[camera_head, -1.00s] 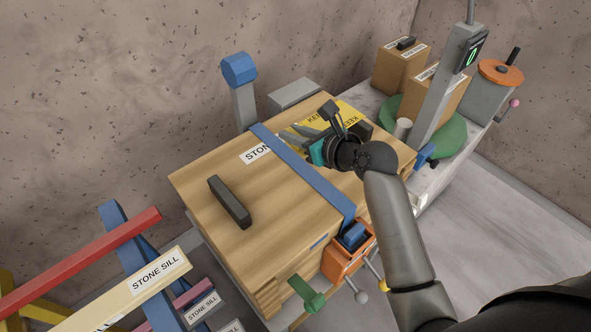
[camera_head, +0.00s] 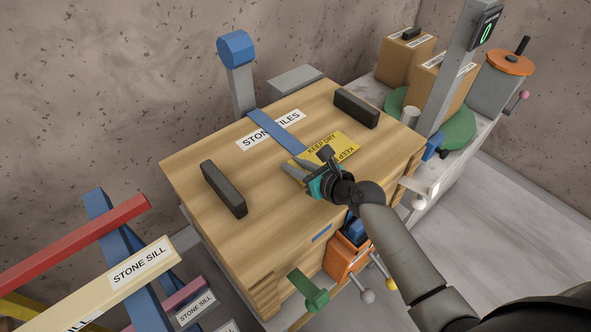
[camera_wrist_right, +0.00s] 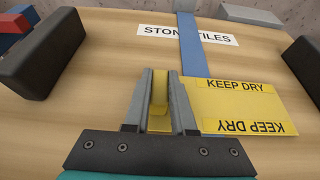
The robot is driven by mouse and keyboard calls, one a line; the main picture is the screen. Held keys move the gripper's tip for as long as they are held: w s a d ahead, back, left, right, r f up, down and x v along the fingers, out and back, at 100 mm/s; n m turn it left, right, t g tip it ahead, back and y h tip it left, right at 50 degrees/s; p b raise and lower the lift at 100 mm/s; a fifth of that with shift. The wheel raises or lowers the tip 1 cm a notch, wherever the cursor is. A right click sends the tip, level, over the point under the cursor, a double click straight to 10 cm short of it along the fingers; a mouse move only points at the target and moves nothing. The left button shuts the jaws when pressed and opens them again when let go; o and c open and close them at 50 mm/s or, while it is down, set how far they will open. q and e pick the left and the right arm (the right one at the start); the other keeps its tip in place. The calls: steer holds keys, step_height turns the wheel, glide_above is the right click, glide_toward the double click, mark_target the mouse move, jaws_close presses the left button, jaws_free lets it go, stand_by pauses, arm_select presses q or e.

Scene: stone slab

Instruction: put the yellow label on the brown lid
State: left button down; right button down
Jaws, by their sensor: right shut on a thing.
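The yellow label (camera_head: 345,144), printed KEEP DRY twice, is over the brown lid (camera_head: 265,195), right of its middle. It also shows in the right wrist view (camera_wrist_right: 245,106), across the line of the blue strap. My right gripper (camera_head: 298,166) is at the label's near left side. In the right wrist view its fingers (camera_wrist_right: 159,85) are shut on a yellow part of the label. I cannot tell whether the label touches the lid or hovers just above it. My left gripper is not in view.
The lid carries two dark handles (camera_head: 223,188) (camera_head: 356,108), a white STONE TILES sticker (camera_head: 257,136) and a blue strap (camera_head: 272,128). An orange ratchet (camera_head: 341,262) is at the crate's front. A grey post (camera_head: 455,75) and cardboard boxes (camera_head: 404,58) stand at the back right.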

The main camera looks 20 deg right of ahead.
steer(key=shift+f, duration=0.1)
steer(key=c, duration=0.7)
jaws_free()
steer(key=shift+c, duration=0.2)
steer(key=shift+s+r, duration=0.1)
steer(key=shift+r, duration=0.1)
steer(key=shift+s+d+r+p, duration=0.1)
steer(key=shift+s+d+p, duration=0.1)
steer(key=shift+s+p, duration=0.15)
steer(key=p+v, duration=0.2)
steer(key=v, duration=0.9)
steer(key=shift+p, duration=0.3)
